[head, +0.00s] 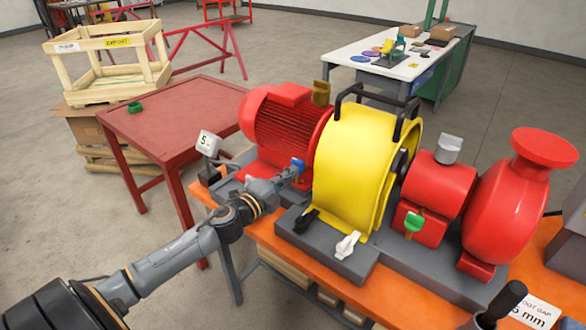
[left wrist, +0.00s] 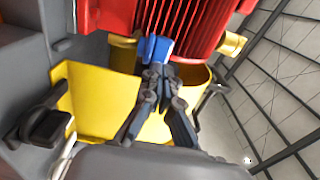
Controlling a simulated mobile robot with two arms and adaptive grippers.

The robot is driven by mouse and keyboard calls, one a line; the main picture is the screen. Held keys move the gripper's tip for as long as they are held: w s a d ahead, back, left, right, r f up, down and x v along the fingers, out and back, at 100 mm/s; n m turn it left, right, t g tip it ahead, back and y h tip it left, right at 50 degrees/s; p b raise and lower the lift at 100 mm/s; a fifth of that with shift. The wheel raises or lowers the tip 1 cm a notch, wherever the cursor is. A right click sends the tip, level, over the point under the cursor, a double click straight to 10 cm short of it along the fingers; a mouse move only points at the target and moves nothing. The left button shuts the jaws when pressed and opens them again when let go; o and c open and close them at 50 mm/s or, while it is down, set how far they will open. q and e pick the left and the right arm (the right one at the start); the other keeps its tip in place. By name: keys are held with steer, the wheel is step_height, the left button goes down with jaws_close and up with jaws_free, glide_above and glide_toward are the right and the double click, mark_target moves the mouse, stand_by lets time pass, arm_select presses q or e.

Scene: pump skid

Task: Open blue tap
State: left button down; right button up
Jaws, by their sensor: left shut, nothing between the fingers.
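The blue tap (head: 298,165) sits low on the front of the red motor, left of the yellow guard. My left gripper (head: 287,176) reaches in from the left, with its fingertips right at the tap. In the left wrist view the blue tap handle (left wrist: 157,47) stands just beyond the closed fingertips (left wrist: 158,72). The fingers look shut with nothing between them. Whether they touch the handle I cannot tell. My right gripper does not show.
The yellow guard (head: 345,160) stands close right of the gripper. A black tap (head: 305,221), a white tap (head: 347,244) and a green tap (head: 413,222) are nearby. A sign marked 5 (head: 207,143) stands left. The red table (head: 180,115) is mostly clear.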

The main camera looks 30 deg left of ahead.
arm_select(q)
steer(key=shift+w+d, duration=0.1)
steer(key=shift+w, duration=0.6)
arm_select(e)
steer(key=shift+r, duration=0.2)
arm_select(q)
steer(key=shift+d+n+y, duration=0.15)
steer(key=shift+n+y, duration=0.15)
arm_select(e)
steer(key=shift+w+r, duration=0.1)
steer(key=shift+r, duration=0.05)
